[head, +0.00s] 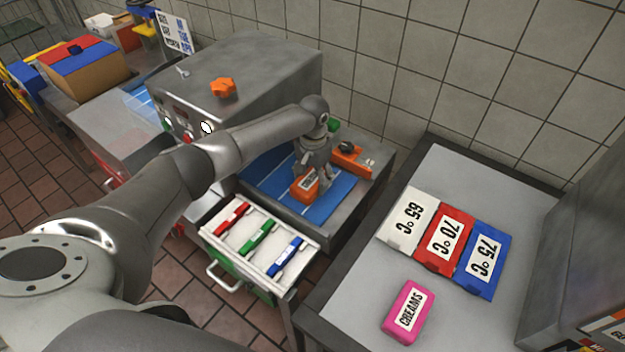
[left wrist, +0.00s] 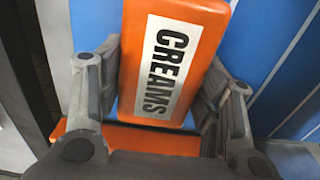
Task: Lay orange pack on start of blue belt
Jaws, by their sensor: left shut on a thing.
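An orange pack labelled CREAMS (head: 305,185) is at the blue belt (head: 343,186), at the near right end that sticks out of the grey machine. My left gripper (head: 312,168) is above it with fingers on its sides. In the left wrist view the orange pack (left wrist: 171,60) lies between the two fingers (left wrist: 155,115), which are shut on it, with blue belt (left wrist: 265,45) beside it. I cannot tell whether the pack touches the belt. My right gripper is not in view.
An orange block with a black knob (head: 352,162) sits at the belt's far edge. A drawer with red, green and blue handled items (head: 208,232) stands in front. A pink CREAMS pack (head: 408,311) and white, red and blue temperature cards (head: 445,243) lie on the right table (head: 350,285).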

